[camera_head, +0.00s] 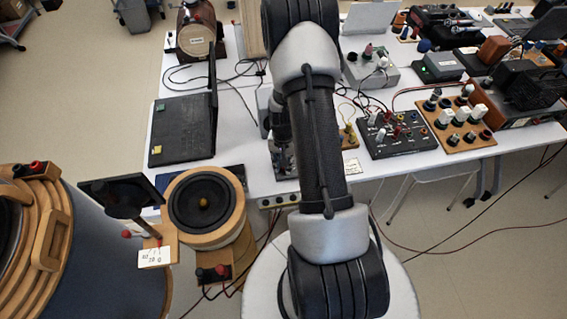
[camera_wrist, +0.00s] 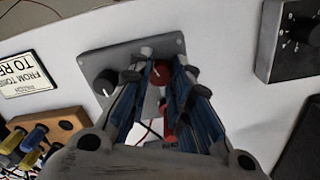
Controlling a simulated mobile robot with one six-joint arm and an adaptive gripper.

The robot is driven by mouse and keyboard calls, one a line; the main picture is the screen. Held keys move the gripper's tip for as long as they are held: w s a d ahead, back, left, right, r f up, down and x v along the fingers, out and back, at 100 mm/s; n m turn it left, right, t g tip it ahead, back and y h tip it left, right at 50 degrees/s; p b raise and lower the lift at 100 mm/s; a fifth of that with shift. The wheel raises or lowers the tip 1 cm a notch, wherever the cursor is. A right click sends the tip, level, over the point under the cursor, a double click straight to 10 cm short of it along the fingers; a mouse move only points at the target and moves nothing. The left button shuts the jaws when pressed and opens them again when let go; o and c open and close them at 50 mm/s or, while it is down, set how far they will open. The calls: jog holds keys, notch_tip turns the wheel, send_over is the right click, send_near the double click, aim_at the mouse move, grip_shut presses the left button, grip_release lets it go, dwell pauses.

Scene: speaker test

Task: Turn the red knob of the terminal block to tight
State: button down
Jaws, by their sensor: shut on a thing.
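The terminal block (camera_wrist: 100,62) is a grey plate lying on the white table in the wrist view. A black knob (camera_wrist: 105,82) stands on its left part. The red knob (camera_wrist: 160,70), with a pale line on its top, sits between the blue-padded fingers of my gripper (camera_wrist: 163,72). My gripper is shut on the red knob, and its fingers hide part of the knob's sides. Another red part (camera_wrist: 167,118) shows lower down between the fingers. In the head view my arm hides most of the block and the gripper.
A printed card (camera_wrist: 30,74) and a wooden block with yellow and blue plugs (camera_wrist: 40,138) lie left of the terminal block. A dark dial box (camera_wrist: 292,45) stands at the right. In the head view, a laptop (camera_head: 182,128) and a black panel with knobs (camera_head: 398,135) flank my arm.

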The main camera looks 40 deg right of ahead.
jog(key=m, duration=0.5)
jog(key=shift+m, duration=0.3)
jog(key=m, duration=1.1)
jog(key=shift+m, duration=0.4)
jog(key=shift+m+b, duration=0.3)
jog(key=shift+m, duration=2)
jog(key=c, duration=1.7)
grip_release()
